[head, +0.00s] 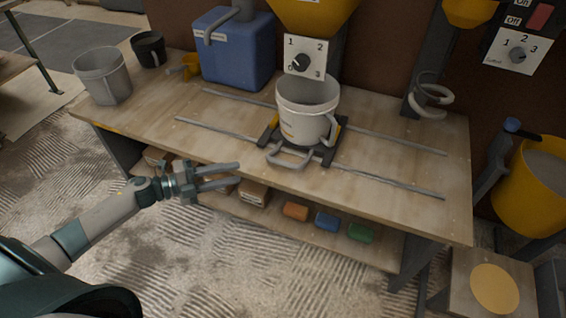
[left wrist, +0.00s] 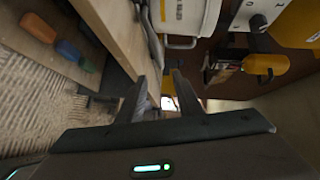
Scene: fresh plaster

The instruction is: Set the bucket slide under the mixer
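A pale grey bucket (head: 306,108) stands upright on the dark bucket slide (head: 322,157), which has yellow side pieces and a grey loop handle (head: 290,156) at its front. The slide sits on two rails below a yellow hopper (head: 313,12) with a dial. What looks like the mixer, a dark column with a grey spiral paddle (head: 432,95), stands farther right along the rails. My left gripper (head: 238,179) is open and empty, in front of the table edge, left of the handle and apart from it. Its separated fingers show in the left wrist view (left wrist: 161,90), with the bucket (left wrist: 188,14) above. My right gripper is out of view.
Rails (head: 408,186) run clear to the slide's right. A grey bucket (head: 103,75), a black bucket (head: 149,49) and a blue container (head: 235,48) stand at the left. A yellow tub (head: 535,190) is at the right. Coloured blocks lie on the lower shelf.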

